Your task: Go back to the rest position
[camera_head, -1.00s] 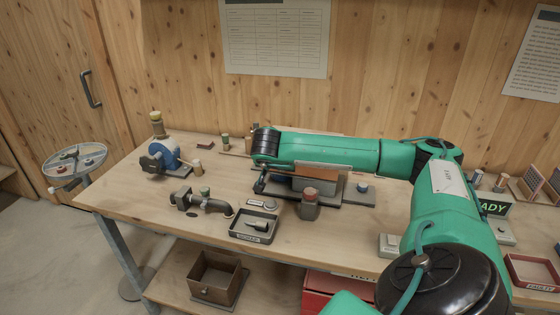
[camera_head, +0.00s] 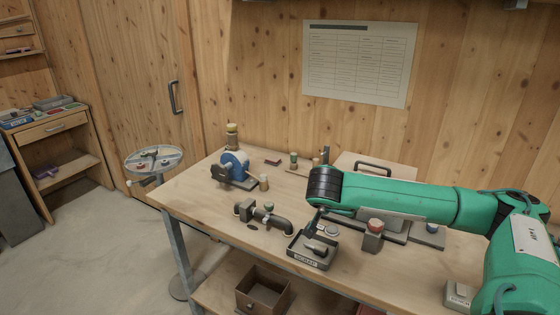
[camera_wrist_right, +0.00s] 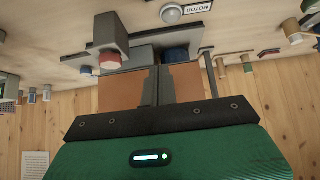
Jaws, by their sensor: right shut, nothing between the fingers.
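My right arm, green with a black wrist, reaches in from the right over the workbench in the head view. Its gripper (camera_head: 313,222) is over the bench, just behind the small dark tray (camera_head: 312,262). In the right wrist view the gripper (camera_wrist_right: 158,72) is shut, with its two dark fingers together and nothing between them. Whether the fingers touch anything behind them cannot be told. My left gripper is not in view.
A grey block with a red knob (camera_head: 374,228) stands beside the forearm. A pipe fitting (camera_head: 264,216) and a blue motor (camera_head: 234,167) sit to the left. A round stand (camera_head: 154,163) is left of the bench. Open floor lies at the lower left.

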